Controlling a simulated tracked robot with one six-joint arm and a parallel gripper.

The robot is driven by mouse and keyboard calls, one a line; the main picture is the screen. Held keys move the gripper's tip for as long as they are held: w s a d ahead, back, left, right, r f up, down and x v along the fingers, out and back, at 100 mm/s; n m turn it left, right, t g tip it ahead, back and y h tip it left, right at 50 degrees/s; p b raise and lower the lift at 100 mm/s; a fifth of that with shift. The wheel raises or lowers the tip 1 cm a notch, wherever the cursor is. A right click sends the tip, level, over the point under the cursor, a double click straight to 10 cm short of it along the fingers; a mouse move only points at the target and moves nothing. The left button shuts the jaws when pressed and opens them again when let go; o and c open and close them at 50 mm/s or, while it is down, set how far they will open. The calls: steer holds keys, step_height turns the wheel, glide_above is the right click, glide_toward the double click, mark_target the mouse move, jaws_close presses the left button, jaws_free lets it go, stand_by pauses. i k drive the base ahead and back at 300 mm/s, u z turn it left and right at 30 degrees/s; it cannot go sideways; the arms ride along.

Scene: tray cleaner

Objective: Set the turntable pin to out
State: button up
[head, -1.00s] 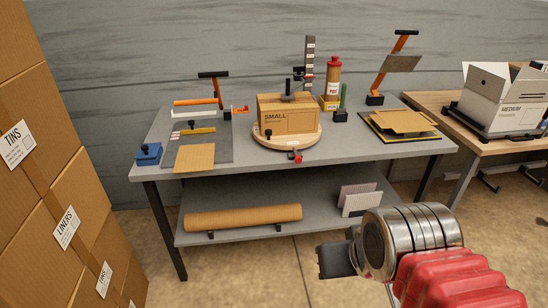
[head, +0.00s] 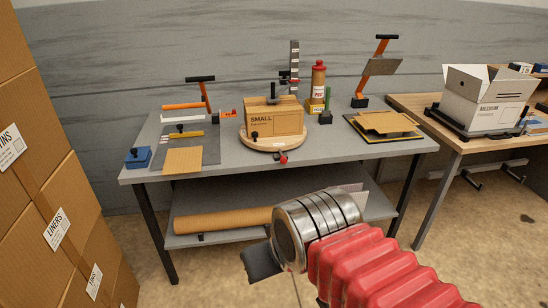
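The turntable (head: 262,143) is a round wooden disc on the grey table, with a cardboard box marked SMALL (head: 262,124) standing on it. A small red knob (head: 283,159) sits at the turntable's front edge, near the table's front edge; it looks like the pin, and I cannot tell its setting from here. My arm with red bellows and a metal wrist comes in from the lower right. A dark part at its end (head: 262,262) shows in front of the table, well below and apart from the red knob. Its fingers cannot be made out.
A tall bottle (head: 318,86) and an orange-handled press (head: 378,70) stand behind. A cardboard roll (head: 222,220) lies on the lower shelf. Stacked cartons (head: 50,190) rise at the left.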

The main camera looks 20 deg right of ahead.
mark_target(283, 160)
steer(key=z, duration=0.05)
steer(key=i, duration=1)
steer(key=u, duration=0.05)
